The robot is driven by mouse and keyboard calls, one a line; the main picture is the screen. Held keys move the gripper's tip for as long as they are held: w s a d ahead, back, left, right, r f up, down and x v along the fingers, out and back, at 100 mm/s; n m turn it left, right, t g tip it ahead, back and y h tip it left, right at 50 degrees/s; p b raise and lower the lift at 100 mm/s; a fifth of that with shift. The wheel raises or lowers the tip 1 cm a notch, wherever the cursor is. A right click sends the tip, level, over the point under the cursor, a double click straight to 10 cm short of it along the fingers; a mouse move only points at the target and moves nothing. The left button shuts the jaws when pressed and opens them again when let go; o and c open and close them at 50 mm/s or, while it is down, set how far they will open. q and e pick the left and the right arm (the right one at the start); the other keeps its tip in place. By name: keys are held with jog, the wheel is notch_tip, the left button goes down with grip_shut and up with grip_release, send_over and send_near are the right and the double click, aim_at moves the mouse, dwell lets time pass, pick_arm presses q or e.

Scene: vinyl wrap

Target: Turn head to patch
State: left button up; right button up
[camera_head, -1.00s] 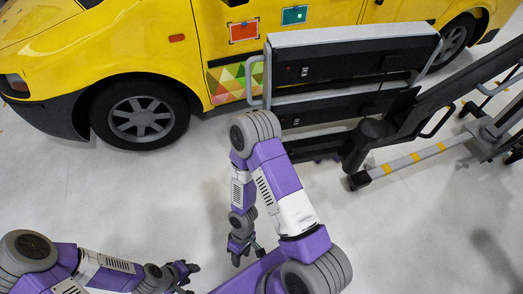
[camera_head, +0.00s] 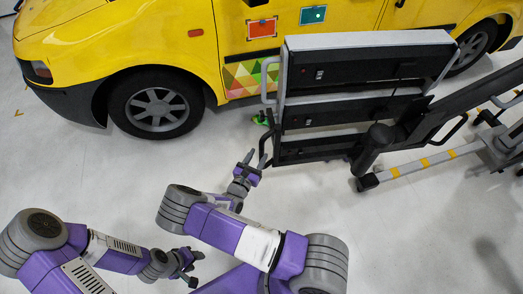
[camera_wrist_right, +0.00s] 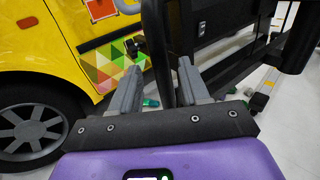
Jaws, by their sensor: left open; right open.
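A yellow car (camera_head: 150,45) stands at the back. Its side carries a red-orange square patch (camera_head: 262,28), a green patch (camera_head: 313,15) and a multicolour triangle patch (camera_head: 243,78). The triangle patch also shows in the right wrist view (camera_wrist_right: 112,62). My right gripper (camera_head: 252,165) is open and empty, pointing toward the car near the left end of a black panelled rack. My left gripper (camera_head: 190,267) is open and empty, low over the floor.
The black rack (camera_head: 350,76) with a grey top and side handles stands before the car. A grey bar with yellow stripes (camera_head: 432,161) lies low at right. Small green objects (camera_head: 262,118) sit beyond the rack's left end. Floor at left is clear.

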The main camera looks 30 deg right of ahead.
aim_at(260, 153)
jog(key=shift+x, duration=1.9)
grip_shut()
